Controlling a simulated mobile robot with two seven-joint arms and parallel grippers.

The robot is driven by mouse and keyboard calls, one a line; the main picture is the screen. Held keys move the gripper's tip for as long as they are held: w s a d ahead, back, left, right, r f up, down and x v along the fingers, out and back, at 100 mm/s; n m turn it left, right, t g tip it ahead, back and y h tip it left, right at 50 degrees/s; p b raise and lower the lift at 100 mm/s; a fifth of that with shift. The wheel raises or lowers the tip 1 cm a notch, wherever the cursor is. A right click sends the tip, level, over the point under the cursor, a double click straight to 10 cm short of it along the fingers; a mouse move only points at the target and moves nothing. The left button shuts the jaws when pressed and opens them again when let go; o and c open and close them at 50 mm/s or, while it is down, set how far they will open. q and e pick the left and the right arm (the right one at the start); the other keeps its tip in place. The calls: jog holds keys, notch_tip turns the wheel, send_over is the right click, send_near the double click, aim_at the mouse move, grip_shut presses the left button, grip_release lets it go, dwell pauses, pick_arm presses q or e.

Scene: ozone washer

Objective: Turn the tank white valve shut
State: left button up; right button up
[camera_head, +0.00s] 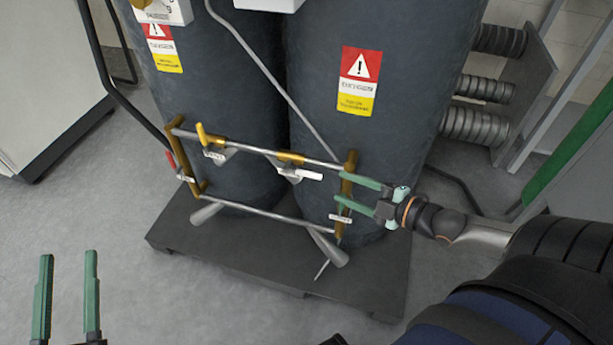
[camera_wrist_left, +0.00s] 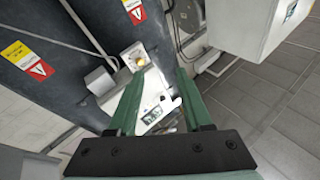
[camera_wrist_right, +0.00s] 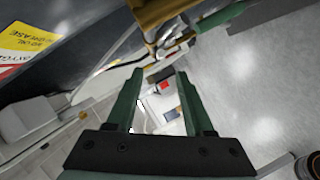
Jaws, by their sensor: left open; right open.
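The white valve handle (camera_head: 309,175) sticks out to the right from a brass valve body (camera_head: 290,157) on the upper pipe of a manifold in front of two dark tanks. My right gripper (camera_head: 338,188) is open at the manifold's right end, beside the brass upright (camera_head: 348,178), with its fingers pointing left. The white handle lies a little left of its upper fingertip; contact cannot be told. In the right wrist view, the space between the fingers (camera_wrist_right: 159,73) looks empty. My left gripper (camera_head: 68,256) is open and empty, low at the left over bare floor, away from the manifold.
A yellow-handled valve (camera_head: 207,136) and a red handle (camera_head: 171,160) are on the manifold's left side. The tanks stand on a dark pallet (camera_head: 270,275). A light cabinet (camera_head: 45,90) is at the left. The grey floor in front is clear.

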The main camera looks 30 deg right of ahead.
aim_at(317, 178)
jog(key=b+x, duration=0.2)
jog(key=x, duration=0.3)
jog(key=shift+w+f, duration=0.1)
jog(key=shift+f, duration=0.05)
jog(key=shift+w+a+f+b, duration=0.1)
jog(key=shift+w+a+b, duration=0.15)
jog(key=shift+w+b, duration=0.2)
jog(key=b+x, duration=0.1)
jog(key=x, duration=0.2)
pick_arm(q)
jog(key=s+d+r+m+t+h, duration=0.1)
jog(key=s+r+m+t+h, duration=0.1)
jog(key=s+r+m+h, duration=0.3)
jog(key=shift+s+d+r+m+h, duration=0.15)
jog(key=shift+s+r+m+h, duration=0.4)
jog(key=shift+r+h, duration=1)
pick_arm(e)
jog(key=shift+w+a+f, duration=0.1)
jog(key=shift+w+a, duration=0.2)
jog(key=shift+w, duration=0.35)
pick_arm(q)
jog(key=shift+s+r, duration=0.1)
jog(key=shift+s, duration=0.05)
pick_arm(e)
grip_shut()
